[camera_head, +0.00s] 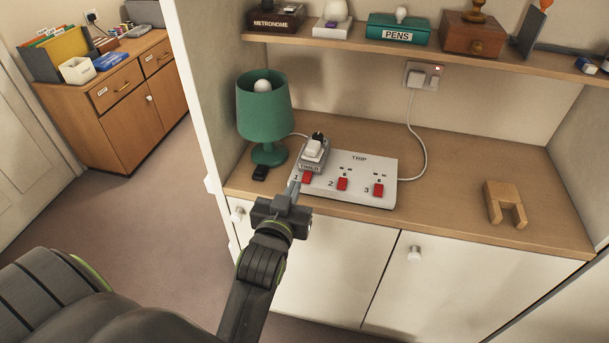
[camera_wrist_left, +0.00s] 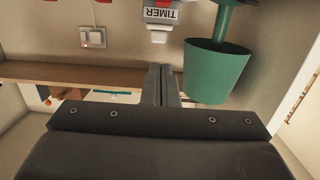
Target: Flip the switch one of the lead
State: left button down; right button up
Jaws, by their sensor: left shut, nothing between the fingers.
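The white extension lead (camera_head: 380,192) marked TRIP lies on the bureau top, with red switches numbered 1, 2 and 3. Switch one (camera_head: 307,177) is at its left end, just below a plugged-in grey timer (camera_head: 313,154) with a white plug on top. Switch two (camera_head: 342,184) and switch three (camera_head: 378,190) sit further right. My left gripper (camera_head: 292,190) is shut and empty, its fingertips close to the left of switch one; I cannot tell if they touch. The left wrist view shows the shut fingers (camera_wrist_left: 160,84) and the timer (camera_wrist_left: 161,14). My right gripper is not in view.
A green lamp (camera_head: 263,112) stands left of the lead, with a small black object (camera_head: 260,173) by its base. A wall socket (camera_head: 423,75) has a white cable running to the lead. A loaded shelf (camera_head: 400,52) hangs above.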

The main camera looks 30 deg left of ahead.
pick_arm(q)
jog(key=p, duration=0.1)
send_near(308, 166)
jog(key=w+r, duration=0.2)
jog(key=w, duration=0.1)
jog(key=w+a+r, duration=0.1)
jog(key=w, duration=0.1)
jog(key=shift+w+a+r, duration=0.1)
jog(key=shift+a+r, duration=0.05)
jog(key=shift+r, duration=0.1)
jog(key=f, duration=0.3)
jog(key=shift+w+f, duration=0.2)
jog(key=shift+w, duration=0.05)
jog(key=shift+w+f, duration=0.1)
jog(key=shift+f, duration=0.3)
